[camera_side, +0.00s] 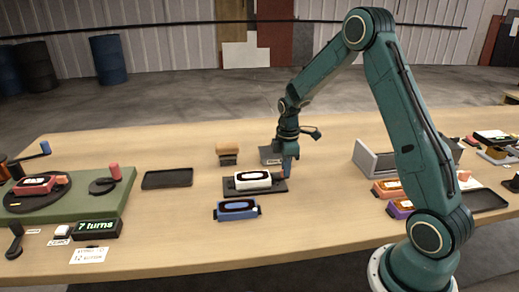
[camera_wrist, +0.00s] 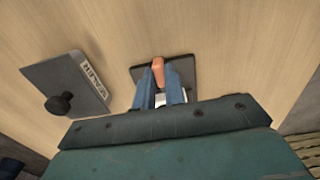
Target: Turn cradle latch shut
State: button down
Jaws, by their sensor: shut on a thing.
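The cradle (camera_side: 240,191) is a dark flat base in the middle of the table, with a white detector (camera_side: 253,181) lying in it. My gripper (camera_side: 287,172) points down at the cradle's right end. In the wrist view, the two blue fingers of my gripper (camera_wrist: 158,78) are closed around an orange latch handle (camera_wrist: 158,66) that stands over the dark cradle base (camera_wrist: 187,70). A small white part of the detector (camera_wrist: 160,99) shows between the fingers. The rest of the detector is hidden by my gripper, and whether the latch is fully turned is not clear.
A blue detector (camera_side: 237,209) lies in front of the cradle. A brown-topped block (camera_side: 228,153) stands behind it, and a dark tray (camera_side: 167,179) lies to the left. A grey plate with a black knob (camera_wrist: 62,102) is near my gripper. A green winding station (camera_side: 112,207) stands far left.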

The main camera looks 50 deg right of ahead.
jog(key=shift+w, duration=0.1)
dwell(0.3)
jog(key=c, duration=1.7)
grip_release()
jog(key=shift+c, duration=0.2)
notch_tip(320, 180, up, 14)
